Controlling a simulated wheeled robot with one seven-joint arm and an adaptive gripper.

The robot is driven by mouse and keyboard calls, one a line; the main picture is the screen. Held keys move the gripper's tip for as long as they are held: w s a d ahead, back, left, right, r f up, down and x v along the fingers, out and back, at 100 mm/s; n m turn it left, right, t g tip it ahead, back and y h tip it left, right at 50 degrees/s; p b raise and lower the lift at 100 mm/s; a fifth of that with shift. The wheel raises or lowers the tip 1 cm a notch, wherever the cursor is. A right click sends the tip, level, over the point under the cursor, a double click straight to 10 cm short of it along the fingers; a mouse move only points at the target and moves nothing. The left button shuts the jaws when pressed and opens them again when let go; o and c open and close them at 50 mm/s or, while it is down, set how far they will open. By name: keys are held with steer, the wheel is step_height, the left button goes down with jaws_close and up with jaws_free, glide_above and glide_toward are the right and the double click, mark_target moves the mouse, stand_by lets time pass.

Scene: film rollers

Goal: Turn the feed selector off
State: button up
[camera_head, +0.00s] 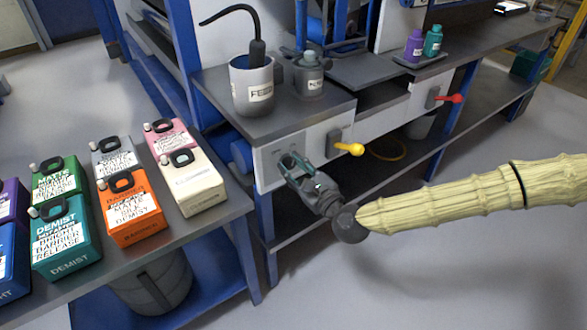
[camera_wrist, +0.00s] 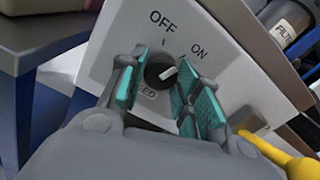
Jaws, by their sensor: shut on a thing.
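The feed selector (camera_wrist: 158,66) is a round dark knob on a white panel, marked OFF above, ON at upper right and FEED below. Its white pointer line slants to the right and slightly up, toward the ON side rather than at the OFF tick. My gripper (camera_wrist: 157,88) has its teal-padded fingers on either side of the knob and is shut on it. In the head view, my gripper (camera_head: 292,166) is at the left part of the bench's front panel (camera_head: 268,172), where it hides the knob.
A yellow lever (camera_head: 350,148) sticks out just right of my gripper, and a red lever (camera_head: 450,98) is farther right. A grey FEED pot (camera_head: 240,84) stands on the bench above. Several labelled jugs, including a cream one (camera_head: 190,183), stand on the left table.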

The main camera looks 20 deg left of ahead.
steer(key=n, duration=0.5)
steer(key=shift+w+d+n, duration=0.1)
steer(key=shift+n, duration=2.3)
steer(key=o, duration=1)
steer(key=shift+r, duration=0.1)
steer(key=v, duration=1.2)
